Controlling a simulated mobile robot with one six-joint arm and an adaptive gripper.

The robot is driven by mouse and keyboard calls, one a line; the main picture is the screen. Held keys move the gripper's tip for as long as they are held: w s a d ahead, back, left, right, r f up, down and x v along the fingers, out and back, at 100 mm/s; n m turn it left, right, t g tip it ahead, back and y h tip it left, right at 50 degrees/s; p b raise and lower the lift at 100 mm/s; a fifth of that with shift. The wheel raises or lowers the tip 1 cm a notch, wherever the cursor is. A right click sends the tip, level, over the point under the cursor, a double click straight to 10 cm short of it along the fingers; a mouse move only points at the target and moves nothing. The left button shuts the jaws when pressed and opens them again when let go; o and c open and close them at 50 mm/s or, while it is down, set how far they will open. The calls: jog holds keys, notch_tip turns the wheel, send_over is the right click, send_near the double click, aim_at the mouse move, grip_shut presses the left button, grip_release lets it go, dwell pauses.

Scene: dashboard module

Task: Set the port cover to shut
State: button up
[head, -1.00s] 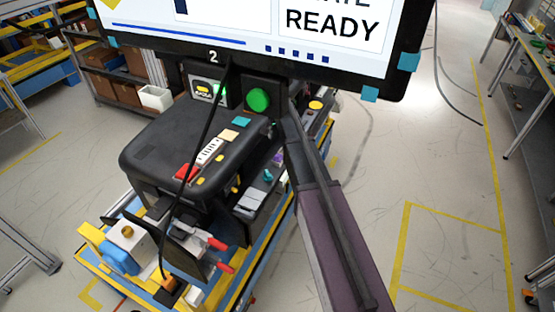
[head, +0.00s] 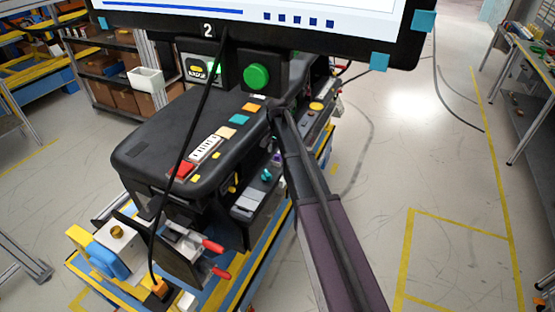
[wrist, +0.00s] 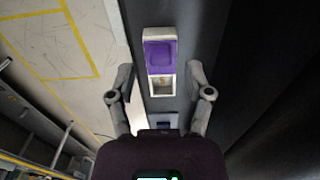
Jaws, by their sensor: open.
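The port cover (wrist: 160,56) is a purple panel in a pale, upright-looking housing (wrist: 151,34) in the wrist view. In the head view a small purple patch (head: 277,158) shows beside my arm, under the dashboard's side; my gripper's fingers cannot be made out there.
The black dashboard module (head: 185,135) carries coloured buttons, a green button (head: 256,77) and a screen (head: 250,15) above.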

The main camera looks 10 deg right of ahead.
aim_at(278, 156)
jog(key=shift+f+b, duration=0.85)
jog(key=shift+f, duration=0.3)
